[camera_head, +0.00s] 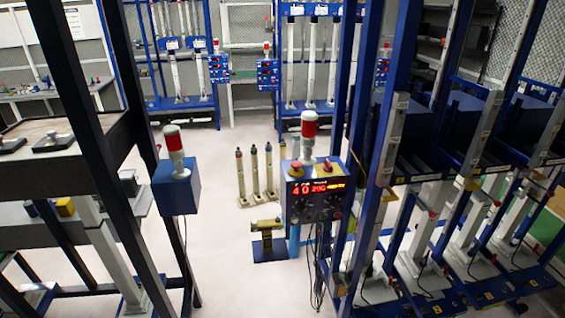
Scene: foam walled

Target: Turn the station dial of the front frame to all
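The blue control box (314,198) hangs at the middle of the view on the near blue frame (386,110). Its front has a lit red display (318,188) that seems to read 40 and 200, with a yellowish readout beside it. Small dark knobs (312,212) sit below the display. They are too small to tell which is the station dial or where it points. Neither of my grippers is in view.
A second blue box with a beacon (176,182) is on the left frame. Dark posts and a bench (62,150) fill the left. Several test columns (470,235) crowd the right. Cables (318,265) hang below the box.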

